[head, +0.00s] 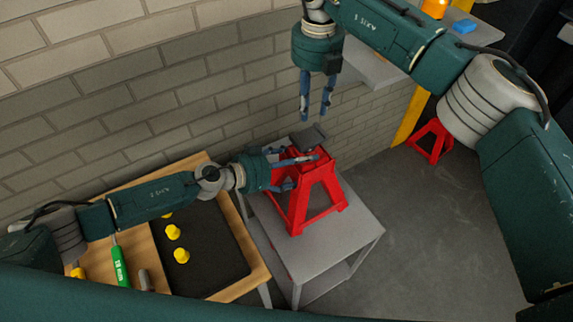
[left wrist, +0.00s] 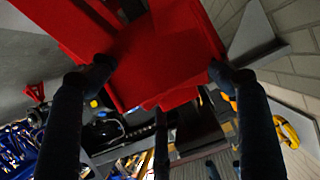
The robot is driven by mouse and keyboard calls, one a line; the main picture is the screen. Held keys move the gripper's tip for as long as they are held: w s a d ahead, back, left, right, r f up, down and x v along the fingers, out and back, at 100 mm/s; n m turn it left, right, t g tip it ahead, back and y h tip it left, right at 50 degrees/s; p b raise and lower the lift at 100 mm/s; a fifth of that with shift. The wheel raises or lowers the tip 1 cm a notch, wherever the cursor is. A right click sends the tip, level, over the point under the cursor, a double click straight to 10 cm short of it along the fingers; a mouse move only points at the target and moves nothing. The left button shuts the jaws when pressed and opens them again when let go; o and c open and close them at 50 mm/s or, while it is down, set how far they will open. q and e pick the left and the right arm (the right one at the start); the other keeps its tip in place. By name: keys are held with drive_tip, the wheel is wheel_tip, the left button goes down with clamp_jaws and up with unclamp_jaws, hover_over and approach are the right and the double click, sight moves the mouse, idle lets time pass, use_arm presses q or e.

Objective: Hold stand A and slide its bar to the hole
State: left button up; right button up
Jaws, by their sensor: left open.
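A red jack stand (head: 325,190), likely stand A, stands upright on a small grey table, with a dark grey saddle (head: 308,138) on top. A thin pale metal piece (head: 300,160) shows near its top; I cannot tell whether it is the bar. My left gripper (head: 289,169) is at the stand's upper part, its fingers open. In the left wrist view the red stand (left wrist: 165,55) lies between the open fingers (left wrist: 160,70); contact is unclear. The hole cannot be made out. My right gripper (head: 315,116) hangs above the stand, its fingers apart and empty.
The grey table (head: 345,235) has bare room in front of the stand. A second red stand (head: 430,142) is on the floor at right. A brick wall rises behind.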

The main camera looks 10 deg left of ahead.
use_arm(q)
drive_tip(key=shift+w+d+f, duration=0.15)
drive_tip(key=shift+w+d, duration=0.05)
drive_tip(key=shift+d, duration=0.15)
drive_tip(key=shift+c, duration=0.3)
